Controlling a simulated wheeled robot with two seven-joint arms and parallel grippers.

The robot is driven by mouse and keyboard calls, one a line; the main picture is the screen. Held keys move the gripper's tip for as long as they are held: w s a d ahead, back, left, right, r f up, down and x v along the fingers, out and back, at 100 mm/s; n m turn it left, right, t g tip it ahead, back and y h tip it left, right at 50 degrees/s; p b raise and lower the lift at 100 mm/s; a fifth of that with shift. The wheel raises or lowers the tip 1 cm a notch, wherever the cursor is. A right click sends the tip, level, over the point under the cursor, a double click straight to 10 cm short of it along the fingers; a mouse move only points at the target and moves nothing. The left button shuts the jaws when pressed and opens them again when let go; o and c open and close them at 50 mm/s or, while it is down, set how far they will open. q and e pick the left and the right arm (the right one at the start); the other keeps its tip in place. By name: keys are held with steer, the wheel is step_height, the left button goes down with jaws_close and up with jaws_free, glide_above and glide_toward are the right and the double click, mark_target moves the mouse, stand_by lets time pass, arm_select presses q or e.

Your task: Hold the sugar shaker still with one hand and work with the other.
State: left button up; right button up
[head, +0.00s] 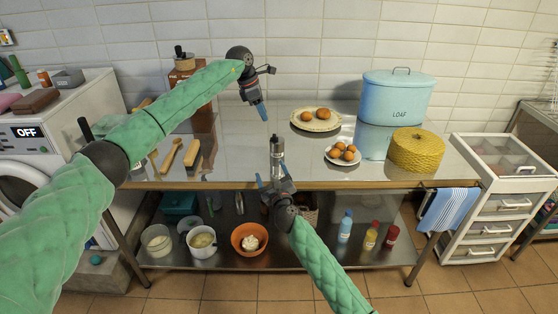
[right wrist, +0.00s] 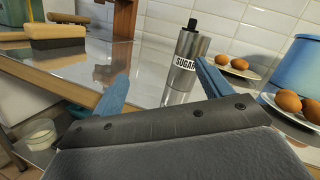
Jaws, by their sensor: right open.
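The sugar shaker (head: 277,148) is a steel cylinder with a dark top, upright near the front edge of the steel table (head: 240,150). In the right wrist view the shaker (right wrist: 183,60) shows its SUGAR label, between my right fingers in the picture and nearer the right one. My right gripper (head: 271,175) is open and empty, just in front of the shaker, its fingers pointing at it. My left gripper (head: 263,111) hangs above the table, behind and left of the shaker, its blue fingertips pointing down. Its fingers overlap in view, so their gap is hidden.
A brush (head: 194,160) lies to the left. The tabletop around the shaker is clear.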

mark_target(278, 155)
steer(key=w+d+m+h, duration=0.1)
steer(key=w+m, duration=0.1)
steer(key=w+m+h, duration=0.1)
steer(key=w+m, duration=0.1)
steer(key=w+d+r+m+g+h, duration=0.1)
steer(key=w+m+h, duration=0.1)
steer(key=w+m, duration=0.1)
steer(key=shift+d, duration=0.35)
steer(key=shift+w+a, duration=0.2)
steer(key=shift+w, duration=1.7)
steer(key=shift+w+a, duration=0.2)
steer(key=shift+w, duration=1.65)
steer(key=c, duration=1.1)
